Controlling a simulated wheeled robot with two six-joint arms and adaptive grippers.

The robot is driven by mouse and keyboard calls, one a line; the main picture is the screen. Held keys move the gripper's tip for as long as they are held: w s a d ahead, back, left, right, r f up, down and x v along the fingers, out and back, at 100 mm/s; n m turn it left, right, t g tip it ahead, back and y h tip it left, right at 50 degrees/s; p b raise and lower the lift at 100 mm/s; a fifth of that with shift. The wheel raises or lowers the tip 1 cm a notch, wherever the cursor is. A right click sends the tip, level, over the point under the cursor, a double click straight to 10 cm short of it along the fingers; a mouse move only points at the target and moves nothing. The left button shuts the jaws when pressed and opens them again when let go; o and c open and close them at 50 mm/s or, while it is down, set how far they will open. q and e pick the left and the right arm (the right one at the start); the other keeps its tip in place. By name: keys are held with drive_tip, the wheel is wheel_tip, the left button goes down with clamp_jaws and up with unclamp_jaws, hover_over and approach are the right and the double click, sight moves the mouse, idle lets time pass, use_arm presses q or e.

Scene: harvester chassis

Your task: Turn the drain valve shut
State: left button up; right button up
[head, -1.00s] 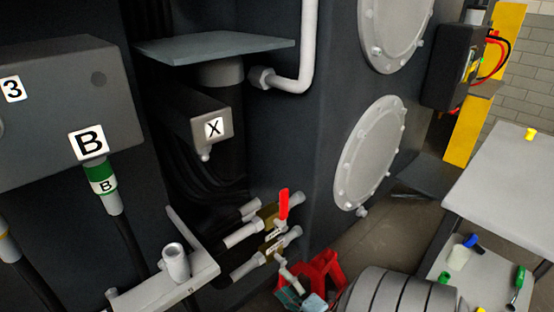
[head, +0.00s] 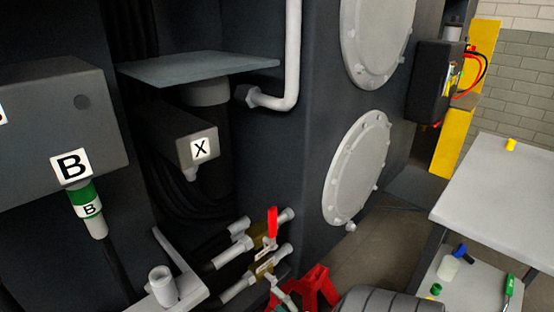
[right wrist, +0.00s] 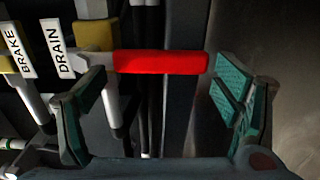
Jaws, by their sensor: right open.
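Two valves sit low on the machine in the head view. The upper one has a red lever (head: 272,222) standing upright; the lower one has a grey lever (head: 278,289). In the right wrist view the red lever (right wrist: 160,62) lies across the picture beside the DRAIN label (right wrist: 58,49); the BRAKE label (right wrist: 19,49) is further left. My right gripper (right wrist: 158,105) is open, its teal fingers on either side of the red lever's length and nearer the camera. No grip shows. My left gripper is not in view.
A red stand (head: 316,287) is on the floor right of the valves. A grey box marked B (head: 30,120), a bracket (head: 180,289) and a flat plate (head: 200,68) stick out at the left. A grey cart (head: 495,190) with small items stands right.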

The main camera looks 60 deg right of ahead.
drive_tip(key=v, duration=1.1)
drive_tip(key=shift+s, duration=0.35)
